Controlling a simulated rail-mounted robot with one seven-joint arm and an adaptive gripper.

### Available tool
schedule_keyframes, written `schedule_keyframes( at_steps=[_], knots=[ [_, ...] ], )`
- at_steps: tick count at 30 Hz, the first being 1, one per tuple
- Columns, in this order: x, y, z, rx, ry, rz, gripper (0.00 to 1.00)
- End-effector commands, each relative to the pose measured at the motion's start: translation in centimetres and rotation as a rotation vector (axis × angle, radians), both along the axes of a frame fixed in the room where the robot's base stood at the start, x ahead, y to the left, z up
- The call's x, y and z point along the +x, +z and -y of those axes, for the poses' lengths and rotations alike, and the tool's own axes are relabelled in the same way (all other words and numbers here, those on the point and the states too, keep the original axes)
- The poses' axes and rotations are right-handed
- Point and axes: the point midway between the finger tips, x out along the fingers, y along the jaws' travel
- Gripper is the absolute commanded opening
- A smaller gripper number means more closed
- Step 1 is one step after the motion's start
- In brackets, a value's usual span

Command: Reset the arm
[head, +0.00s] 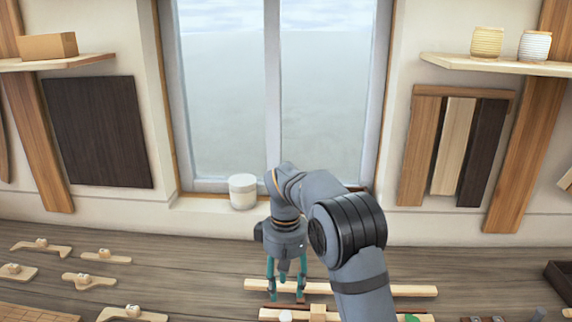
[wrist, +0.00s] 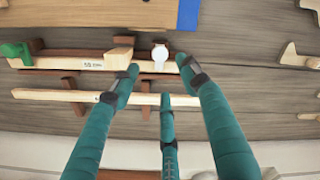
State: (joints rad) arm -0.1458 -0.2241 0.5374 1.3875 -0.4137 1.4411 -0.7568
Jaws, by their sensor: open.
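My gripper (head: 286,292) hangs from my arm over the workbench, in front of the window. Its teal fingers are spread apart and nothing is between them. In the wrist view my gripper (wrist: 160,78) shows three fingers above two pale wooden strips. The far-side strip (head: 400,290) lies across the bench, and it also shows in the wrist view (wrist: 60,96). The second strip (wrist: 75,63) lies parallel to it, with a small wood block (wrist: 118,58) and a white round piece (wrist: 160,53) at it. I cannot tell whether the fingertips touch anything.
Several pale wooden clamps (head: 88,281) lie on the left of the bench. A green piece (wrist: 16,53) is at the strip's end. A blue sheet (wrist: 188,14) is nearby. A dark box (head: 560,282) sits at right. A white jar (head: 243,192) stands on the sill.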

Motion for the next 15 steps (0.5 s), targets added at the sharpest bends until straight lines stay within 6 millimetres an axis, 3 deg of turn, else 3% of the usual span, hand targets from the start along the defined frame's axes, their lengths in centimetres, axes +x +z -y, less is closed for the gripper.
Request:
schedule_keyframes(
  at_steps=[15],
  knots=[
    [-0.1,-9.3,0.0,-0.001,-0.001,-0.003,0.45]
  ],
)
